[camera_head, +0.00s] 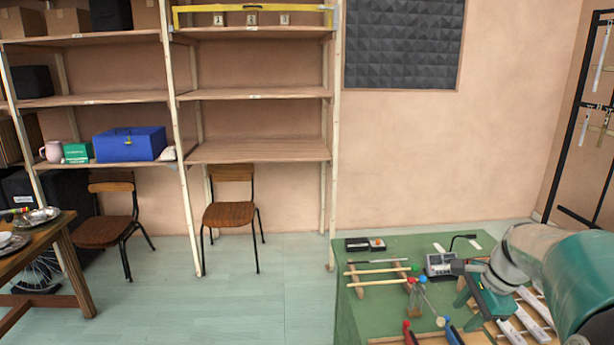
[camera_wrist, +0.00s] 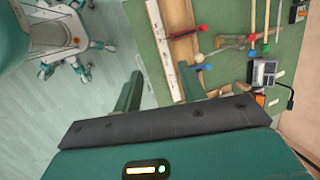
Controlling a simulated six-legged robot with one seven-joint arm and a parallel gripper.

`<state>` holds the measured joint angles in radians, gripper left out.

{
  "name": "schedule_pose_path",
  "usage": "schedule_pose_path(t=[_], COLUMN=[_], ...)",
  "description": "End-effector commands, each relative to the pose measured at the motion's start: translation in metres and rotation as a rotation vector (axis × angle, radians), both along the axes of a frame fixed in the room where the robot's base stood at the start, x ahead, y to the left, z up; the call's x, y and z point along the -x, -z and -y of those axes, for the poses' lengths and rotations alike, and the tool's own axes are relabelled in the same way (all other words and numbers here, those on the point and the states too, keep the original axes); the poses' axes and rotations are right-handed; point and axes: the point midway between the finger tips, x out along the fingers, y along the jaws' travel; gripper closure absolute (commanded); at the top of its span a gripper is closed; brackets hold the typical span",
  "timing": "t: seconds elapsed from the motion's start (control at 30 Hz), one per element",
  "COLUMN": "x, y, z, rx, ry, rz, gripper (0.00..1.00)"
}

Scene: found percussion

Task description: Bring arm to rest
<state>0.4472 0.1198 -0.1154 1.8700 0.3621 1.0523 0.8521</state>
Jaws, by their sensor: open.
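My arm (camera_head: 545,265) reaches in from the right edge in the head view, over the green-covered table (camera_head: 440,243). My gripper (camera_wrist: 158,82) shows in the wrist view as two green fingers standing well apart, with nothing between them. It is above the table's edge, with floor under one finger and the table top under the other. In the head view my gripper's green body hangs over the table's right part, near a small grey device (camera_head: 440,264). I cannot tell its exact height above the table.
Mallets and sticks (camera_head: 383,270) lie on wooden supports on the table. A dark box (camera_head: 365,244) sits at its back edge, and pale metal bars (camera_head: 535,300) lie at right. Shelves (camera_head: 260,151) and chairs (camera_head: 230,213) stand behind.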

Motion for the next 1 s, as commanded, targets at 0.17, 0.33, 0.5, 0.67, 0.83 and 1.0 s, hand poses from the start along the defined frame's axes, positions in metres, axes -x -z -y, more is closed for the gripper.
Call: schedule_pose_path(t=[0.17,0.33,0.5,0.67,0.83,1.0], x=[0.034,0.073,0.116,0.154,0.178,0.183], y=[-0.031,-0.047,-0.052,-0.048,-0.041,-0.039], z=[-0.07,-0.123,-0.165,-0.193,-0.206,-0.208], rx=[0.146,0.293,0.449,0.601,0.708,0.734], ry=[-0.335,-0.647,-0.953,-1.224,-1.4,-1.443], rz=[0.082,0.154,0.224,0.282,0.316,0.321], gripper=[0.59,0.59,0.59,0.59,0.59,0.59])
